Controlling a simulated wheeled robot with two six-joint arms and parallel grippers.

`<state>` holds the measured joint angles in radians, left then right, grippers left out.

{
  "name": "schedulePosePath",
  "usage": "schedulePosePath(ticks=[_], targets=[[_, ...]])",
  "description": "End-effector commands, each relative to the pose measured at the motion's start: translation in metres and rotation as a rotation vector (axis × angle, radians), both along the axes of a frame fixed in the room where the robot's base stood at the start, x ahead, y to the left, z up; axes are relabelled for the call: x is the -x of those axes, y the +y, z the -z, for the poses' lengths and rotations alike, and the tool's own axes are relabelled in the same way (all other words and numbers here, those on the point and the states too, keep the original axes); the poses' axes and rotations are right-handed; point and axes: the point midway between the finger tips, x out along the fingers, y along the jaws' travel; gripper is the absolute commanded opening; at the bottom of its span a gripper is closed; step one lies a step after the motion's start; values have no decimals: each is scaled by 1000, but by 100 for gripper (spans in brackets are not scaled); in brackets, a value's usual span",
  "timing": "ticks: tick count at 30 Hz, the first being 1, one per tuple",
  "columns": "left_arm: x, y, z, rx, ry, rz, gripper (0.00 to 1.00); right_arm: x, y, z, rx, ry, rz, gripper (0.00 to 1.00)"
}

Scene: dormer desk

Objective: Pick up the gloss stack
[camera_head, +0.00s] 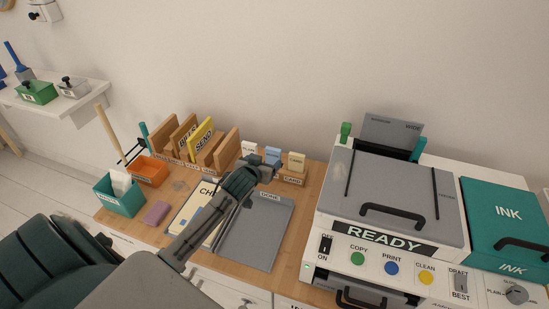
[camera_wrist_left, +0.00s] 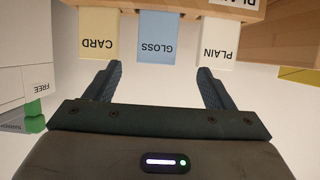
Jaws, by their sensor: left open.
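The gloss stack (camera_head: 273,153) is a small light-blue block labelled GLOSS, in the holder at the back of the desk, between the white plain stack (camera_head: 249,148) and the cream card stack (camera_head: 296,160). My left gripper (camera_head: 268,170) is just in front of it and partly covers its lower part in the head view. In the left wrist view the gloss stack (camera_wrist_left: 160,38) appears upside down, ahead of the gap between the two open fingers (camera_wrist_left: 159,72). The fingers look empty and apart from it. My right gripper is not in view.
The card stack (camera_wrist_left: 98,36) and plain stack (camera_wrist_left: 221,42) stand close on either side. A wooden rack (camera_head: 207,145) is to the left, the large printer (camera_head: 395,195) to the right. A grey DONE tray (camera_head: 262,240) lies below my arm.

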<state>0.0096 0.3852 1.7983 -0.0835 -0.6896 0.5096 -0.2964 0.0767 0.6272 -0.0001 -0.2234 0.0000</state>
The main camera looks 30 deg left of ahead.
Motion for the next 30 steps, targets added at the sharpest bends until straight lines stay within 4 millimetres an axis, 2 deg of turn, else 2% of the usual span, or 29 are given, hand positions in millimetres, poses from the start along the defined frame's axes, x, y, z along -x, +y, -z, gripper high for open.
schedulePosePath(ticks=[1, 5, 11, 16, 22, 30], targets=[[-7, 2, 1, 1, 0, -1, 76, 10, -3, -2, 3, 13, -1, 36], [-18, 4, 7, 1, 1, 0, 76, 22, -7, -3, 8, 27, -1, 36], [-29, 5, 11, 0, 1, 0, 76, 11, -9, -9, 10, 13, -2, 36], [-49, 7, 19, 1, 2, -1, 76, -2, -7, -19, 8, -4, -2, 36], [-66, 11, 28, -2, 0, 1, 76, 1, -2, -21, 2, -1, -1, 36], [-68, 11, 30, -1, 0, 2, 76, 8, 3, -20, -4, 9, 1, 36]])
